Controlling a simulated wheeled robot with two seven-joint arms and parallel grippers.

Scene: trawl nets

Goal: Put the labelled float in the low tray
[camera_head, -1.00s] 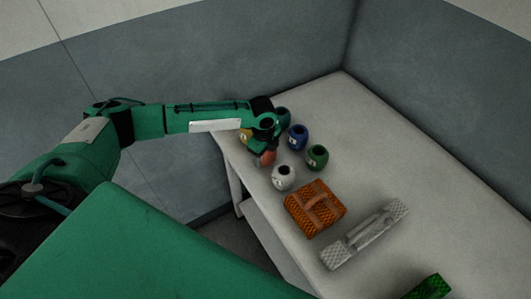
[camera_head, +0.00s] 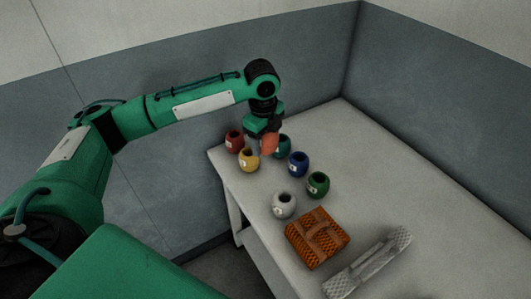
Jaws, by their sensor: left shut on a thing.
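My left gripper (camera_head: 267,138) is shut on an orange-red float (camera_head: 269,145), held above the pots at the far left end of the table. No label shows on the side of the float I see. A long, low, pale grey tray-like piece (camera_head: 399,241) with woven ends lies on the table at lower right, partly cut off by the frame. An orange-brown woven basket with a band across its top (camera_head: 330,243) stands left of it. I cannot tell for sure which is the low tray. My right gripper is not in view.
Small round pots stand around the held float: red (camera_head: 234,141), yellow (camera_head: 248,160), teal (camera_head: 284,146), blue (camera_head: 298,165), green (camera_head: 318,186) and white (camera_head: 284,207). Several bear white labels. The right side of the pale table (camera_head: 400,175) is clear; walls close off the back.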

